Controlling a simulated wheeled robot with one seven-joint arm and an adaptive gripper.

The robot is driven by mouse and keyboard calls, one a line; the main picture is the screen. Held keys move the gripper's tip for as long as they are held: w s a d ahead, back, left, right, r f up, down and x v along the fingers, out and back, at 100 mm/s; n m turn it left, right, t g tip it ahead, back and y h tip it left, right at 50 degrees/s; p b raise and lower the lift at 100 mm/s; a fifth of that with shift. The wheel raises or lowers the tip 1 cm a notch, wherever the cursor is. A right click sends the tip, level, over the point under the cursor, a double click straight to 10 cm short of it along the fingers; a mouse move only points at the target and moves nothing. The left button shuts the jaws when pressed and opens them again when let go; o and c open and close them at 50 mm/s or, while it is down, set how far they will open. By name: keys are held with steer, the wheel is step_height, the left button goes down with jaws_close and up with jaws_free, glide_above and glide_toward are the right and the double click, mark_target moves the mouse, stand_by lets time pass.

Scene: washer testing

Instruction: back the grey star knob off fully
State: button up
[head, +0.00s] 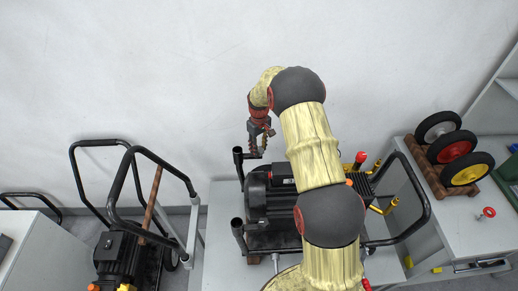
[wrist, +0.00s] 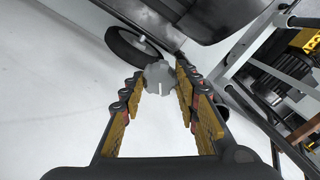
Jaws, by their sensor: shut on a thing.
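The grey star knob (wrist: 160,77) shows in the wrist view between the tips of my gripper (wrist: 161,73). The yellow-padded fingers are shut on it from both sides. In the head view my gripper (head: 259,148) points down at the back left of the black pressure washer (head: 257,197), close to an upright black tube end (head: 238,155). The knob cannot be made out in the head view. My arm covers the middle of the washer.
The washer stands on a light bench (head: 220,270). Another washer (head: 118,258) with tall black handles stands to the left. Several wheels (head: 452,147) sit in a wooden rack on the right bench, near a small red knob (head: 488,212). The wall behind is bare.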

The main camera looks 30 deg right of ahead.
steer(key=n, duration=0.5)
steer(key=shift+w+n, duration=0.1)
steer(key=shift+n, duration=0.2)
steer(key=n, duration=0.5)
steer(key=shift+r, duration=0.1)
stand_by(0.3)
steer(key=o, duration=1.2)
steer(key=shift+c, duration=0.2)
step_height(320, 180, up, 12)
